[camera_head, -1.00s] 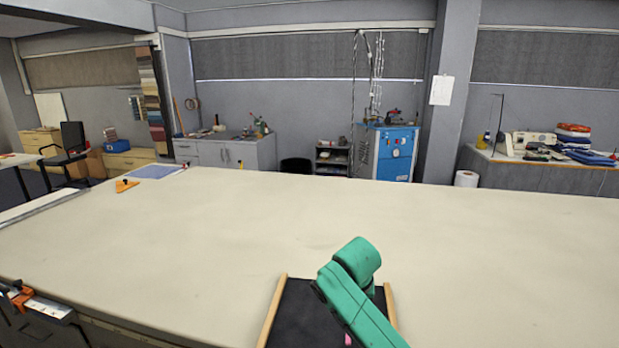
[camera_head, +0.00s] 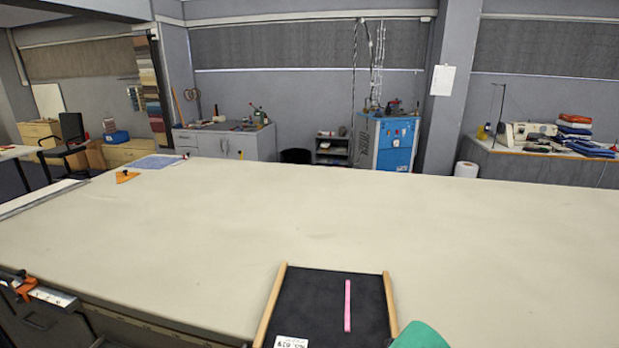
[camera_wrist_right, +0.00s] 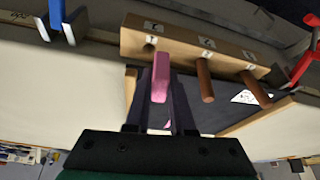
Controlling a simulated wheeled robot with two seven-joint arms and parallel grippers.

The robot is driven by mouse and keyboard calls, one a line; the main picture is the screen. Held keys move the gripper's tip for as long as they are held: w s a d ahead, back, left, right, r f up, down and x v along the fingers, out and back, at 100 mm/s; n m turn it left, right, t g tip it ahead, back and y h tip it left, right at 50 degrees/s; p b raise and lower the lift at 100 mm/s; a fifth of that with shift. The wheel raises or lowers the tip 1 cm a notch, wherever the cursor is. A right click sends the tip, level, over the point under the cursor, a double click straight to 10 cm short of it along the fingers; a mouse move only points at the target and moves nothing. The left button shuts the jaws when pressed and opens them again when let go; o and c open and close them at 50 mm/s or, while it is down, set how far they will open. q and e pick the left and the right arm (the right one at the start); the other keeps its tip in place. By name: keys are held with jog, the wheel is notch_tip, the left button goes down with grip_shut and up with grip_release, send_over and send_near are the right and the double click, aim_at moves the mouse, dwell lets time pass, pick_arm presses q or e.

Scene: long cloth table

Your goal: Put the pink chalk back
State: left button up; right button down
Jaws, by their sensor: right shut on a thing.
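My right gripper (camera_wrist_right: 160,90) is shut on a pink chalk (camera_wrist_right: 160,78), seen in the right wrist view. The far end of the chalk is close to a wooden holder (camera_wrist_right: 232,54) with small black-and-white labels. It overlaps the holder near a dark hole at its left part; I cannot tell whether the tip is inside. Two brown sticks (camera_wrist_right: 204,82) project from the holder to the right of the chalk. In the head view a black board (camera_head: 318,300) with wooden side rails bears a straight pink strip (camera_head: 347,306). My left gripper is not in view.
The cloth table (camera_head: 300,215) is wide and mostly clear. An orange tool (camera_head: 126,177) and a blue mat (camera_head: 155,162) lie at its far left. An orange clamp (camera_head: 25,287) is at the left front edge. A red object (camera_wrist_right: 305,55) is right of the holder.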

jog(key=s+d+f, duration=0.1)
jog(key=s+f, duration=0.1)
jog(key=s, duration=0.3)
jog(key=shift+s+d, duration=0.3)
jog(key=shift+d, duration=0.05)
